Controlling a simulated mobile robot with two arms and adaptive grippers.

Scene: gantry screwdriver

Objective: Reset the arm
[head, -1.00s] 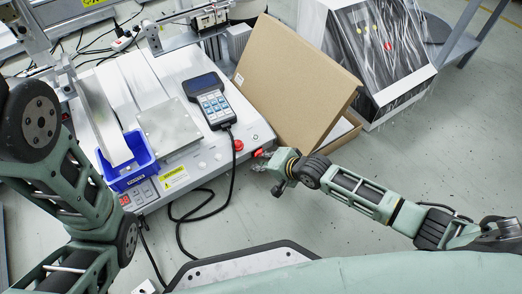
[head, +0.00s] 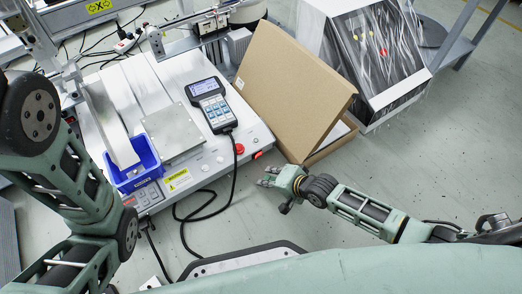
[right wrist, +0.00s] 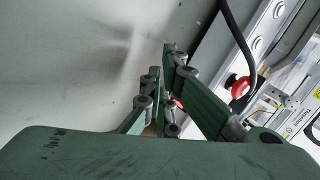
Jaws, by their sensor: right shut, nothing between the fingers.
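The white gantry screwdriver machine (head: 222,160) stands at the left, with a handheld controller (head: 210,105) on its top. The controller's screen (head: 203,87) is lit. A red button (head: 239,149) and a red switch (head: 258,155) sit at the machine's front right corner. My right gripper (head: 266,180) is shut and empty, in front of that corner and apart from it. In the right wrist view its fingers (right wrist: 166,85) show with the red button (right wrist: 239,87) beyond to the right. My left arm shows at the left, but its gripper is out of view.
A blue bin (head: 132,172) and a metal plate (head: 174,132) are on the machine. A black cable (head: 205,208) hangs in front of it. An open cardboard box (head: 290,85) stands to its right. Floor right of my gripper is clear.

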